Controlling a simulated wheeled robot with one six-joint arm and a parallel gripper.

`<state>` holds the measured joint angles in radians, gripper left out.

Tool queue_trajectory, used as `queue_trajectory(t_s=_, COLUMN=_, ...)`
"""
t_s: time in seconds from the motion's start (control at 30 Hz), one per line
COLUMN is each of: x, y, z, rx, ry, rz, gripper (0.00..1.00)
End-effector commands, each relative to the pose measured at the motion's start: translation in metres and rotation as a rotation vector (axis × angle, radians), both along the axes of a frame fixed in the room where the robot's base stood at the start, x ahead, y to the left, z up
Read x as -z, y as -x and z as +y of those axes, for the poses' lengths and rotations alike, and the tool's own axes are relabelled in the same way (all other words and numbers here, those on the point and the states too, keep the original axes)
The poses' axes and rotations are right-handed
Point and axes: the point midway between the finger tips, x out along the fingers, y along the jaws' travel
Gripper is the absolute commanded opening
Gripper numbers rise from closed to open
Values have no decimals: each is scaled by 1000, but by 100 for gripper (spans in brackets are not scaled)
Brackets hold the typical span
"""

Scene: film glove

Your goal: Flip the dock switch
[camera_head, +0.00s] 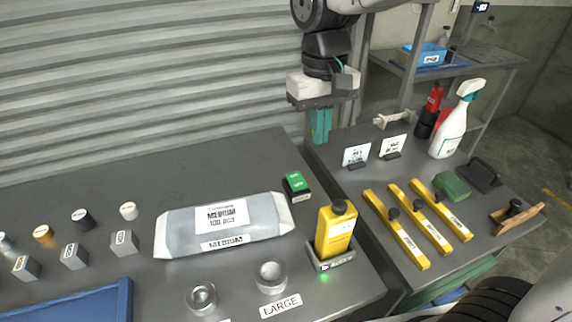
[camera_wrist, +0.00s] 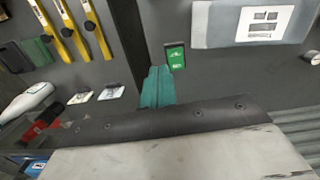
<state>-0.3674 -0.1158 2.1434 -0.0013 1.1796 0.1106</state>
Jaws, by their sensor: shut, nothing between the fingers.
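My gripper (camera_head: 321,126) has teal fingers, shut and empty, pointing down above the back of the tables near the gap between them. Its fingers also show in the wrist view (camera_wrist: 157,86). A small black box with a green labelled face (camera_head: 296,184) lies on the left table, below and left of the gripper; it also shows just beyond the fingertips in the wrist view (camera_wrist: 175,57), apart from them. A grey dock (camera_head: 331,263) with a lit green light holds an upright yellow bottle (camera_head: 335,230). I cannot tell which part is the dock switch.
A grey bag labelled MEDIUM (camera_head: 222,224) lies left of the dock. Two metal rings (camera_head: 271,277) and a LARGE label (camera_head: 281,305) are in front. The right table has several yellow bars (camera_head: 397,229), cards (camera_head: 356,155) and a spray bottle (camera_head: 451,126). The left table's back is clear.

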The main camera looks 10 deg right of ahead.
Motion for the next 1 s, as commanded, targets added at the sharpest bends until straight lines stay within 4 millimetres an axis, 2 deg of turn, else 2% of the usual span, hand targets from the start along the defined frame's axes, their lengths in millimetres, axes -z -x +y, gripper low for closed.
queue_trajectory(t_s=0.1, x=-1, y=-24, z=20, rx=3, ry=-4, rz=-13, gripper=0)
queue_trajectory(t_s=0.23, x=-15, y=-43, z=29, rx=35, ry=-21, rz=-57, gripper=0)
queue_trajectory(t_s=0.67, x=-14, y=-44, z=29, rx=56, ry=-23, rz=-64, gripper=0)
queue_trajectory(t_s=0.83, x=4, y=-44, z=29, rx=57, ry=-22, rz=-61, gripper=0)
queue_trajectory(t_s=1.0, x=39, y=-44, z=28, rx=57, ry=-21, rz=-59, gripper=0)
